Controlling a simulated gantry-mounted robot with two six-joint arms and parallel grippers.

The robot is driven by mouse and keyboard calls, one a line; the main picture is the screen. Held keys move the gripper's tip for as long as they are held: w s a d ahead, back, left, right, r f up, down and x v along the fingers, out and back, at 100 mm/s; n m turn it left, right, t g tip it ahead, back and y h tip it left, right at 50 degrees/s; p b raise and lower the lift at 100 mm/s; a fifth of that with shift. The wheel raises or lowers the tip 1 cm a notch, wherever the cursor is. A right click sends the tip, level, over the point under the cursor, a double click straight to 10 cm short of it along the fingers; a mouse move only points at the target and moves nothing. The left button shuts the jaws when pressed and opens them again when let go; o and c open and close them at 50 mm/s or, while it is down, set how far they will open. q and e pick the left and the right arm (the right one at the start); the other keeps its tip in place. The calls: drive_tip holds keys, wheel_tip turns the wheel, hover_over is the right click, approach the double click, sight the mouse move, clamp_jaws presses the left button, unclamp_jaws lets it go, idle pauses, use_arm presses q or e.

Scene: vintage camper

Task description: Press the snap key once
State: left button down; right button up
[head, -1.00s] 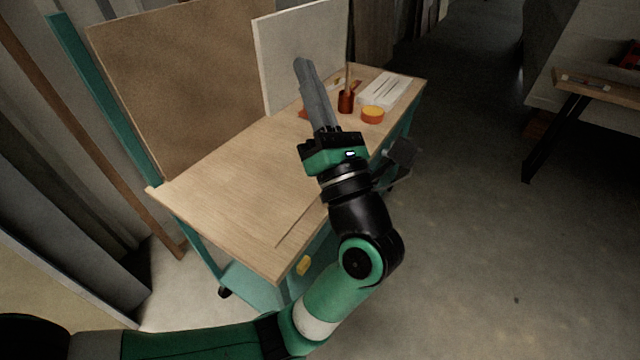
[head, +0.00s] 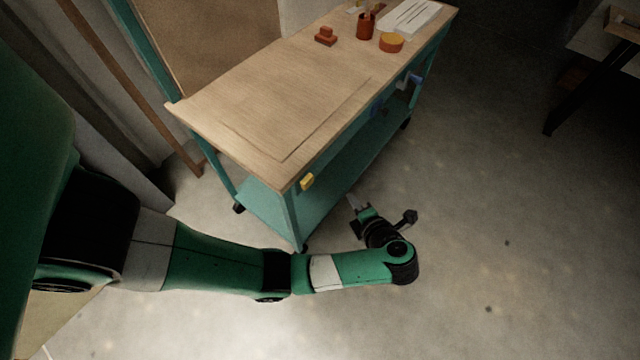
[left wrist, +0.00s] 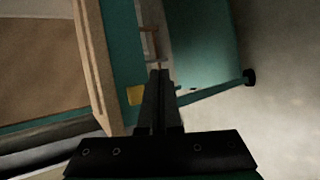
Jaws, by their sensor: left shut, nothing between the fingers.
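I cannot tell for sure which thing is the snap key. A small yellow block (head: 307,181) sits on the teal front edge of the cart (head: 270,85), near its close corner. It also shows in the left wrist view (left wrist: 136,95), left of my fingers. My left gripper (head: 354,202) is shut and empty. It is low beside the cart, below and right of the yellow block, pointing toward the cart's open side. In the left wrist view its closed fingers (left wrist: 159,74) reach toward the teal frame. My right gripper is in neither view.
On the wooden top are a red stamp-like piece (head: 326,36), a red cup (head: 366,26), an orange tin (head: 390,42) and a white slotted tray (head: 410,16). A lower teal shelf (head: 335,190) lies near my gripper.

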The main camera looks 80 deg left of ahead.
sight(308, 182)
use_arm(q)
drive_tip(key=shift+s+d+f+m+p, duration=0.25)
drive_tip(key=shift+s+d+f+m, duration=0.1)
drive_tip(key=shift+s+f, duration=0.2)
drive_tip(key=shift+s+d+f+m+p, duration=0.2)
drive_tip(key=shift+s+d+f+m, duration=0.15)
drive_tip(key=shift+s+f, duration=0.15)
drive_tip(key=s+a+p, duration=0.4)
drive_tip(key=s+a, duration=0.1)
drive_tip(key=a, duration=0.2)
drive_tip(key=shift+s, duration=0.2)
drive_tip(key=shift+r, duration=0.1)
idle(1.4)
